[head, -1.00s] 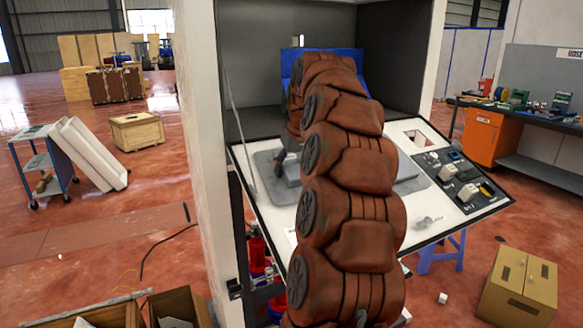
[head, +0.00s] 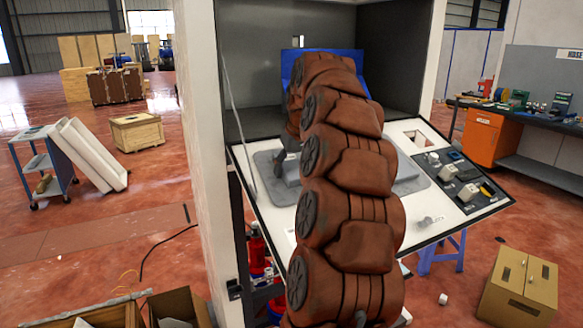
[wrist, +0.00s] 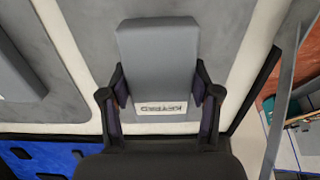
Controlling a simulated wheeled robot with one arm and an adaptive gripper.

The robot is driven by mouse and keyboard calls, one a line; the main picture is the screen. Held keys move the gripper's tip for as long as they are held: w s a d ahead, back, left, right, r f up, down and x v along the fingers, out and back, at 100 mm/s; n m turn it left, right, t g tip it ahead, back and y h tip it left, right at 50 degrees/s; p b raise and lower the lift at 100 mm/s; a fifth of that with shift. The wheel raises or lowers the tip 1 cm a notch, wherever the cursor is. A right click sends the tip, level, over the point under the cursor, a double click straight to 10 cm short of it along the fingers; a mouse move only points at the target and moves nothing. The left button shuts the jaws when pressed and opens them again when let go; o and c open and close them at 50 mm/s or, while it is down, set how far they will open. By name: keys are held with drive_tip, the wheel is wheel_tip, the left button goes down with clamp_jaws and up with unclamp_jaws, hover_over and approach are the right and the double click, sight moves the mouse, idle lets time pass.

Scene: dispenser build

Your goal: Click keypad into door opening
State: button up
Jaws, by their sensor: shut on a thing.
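The keypad (wrist: 158,48) is a grey block with a white label that reads upside down in the wrist view. My gripper (wrist: 160,82) is shut on it, with one dark finger on each side of the labelled end. Behind the keypad lie grey areas and a white strip of the door. In the head view the door (head: 265,221) is a white slanted panel with a dark edge. My arm hides the middle of the door and most of my gripper there. I see no contact between keypad and opening.
A dark tray (head: 462,203) with small parts lies on the door's right side. A white cabinet post (head: 202,150) stands left of the door. A blue panel (head: 292,62) is behind my arm. A cardboard box (head: 520,290) stands on the floor at right.

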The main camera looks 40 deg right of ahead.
drive_tip(key=shift+w+f, duration=0.15)
drive_tip(key=shift+f, duration=0.1)
idle(0.3)
drive_tip(key=o, duration=1.4)
drive_tip(key=shift+c, duration=0.2)
drive_tip(key=shift+o, duration=0.9)
drive_tip(key=shift+r, duration=0.1)
drive_tip(key=shift+p+v, duration=0.7)
drive_tip(key=shift+v, duration=2.25)
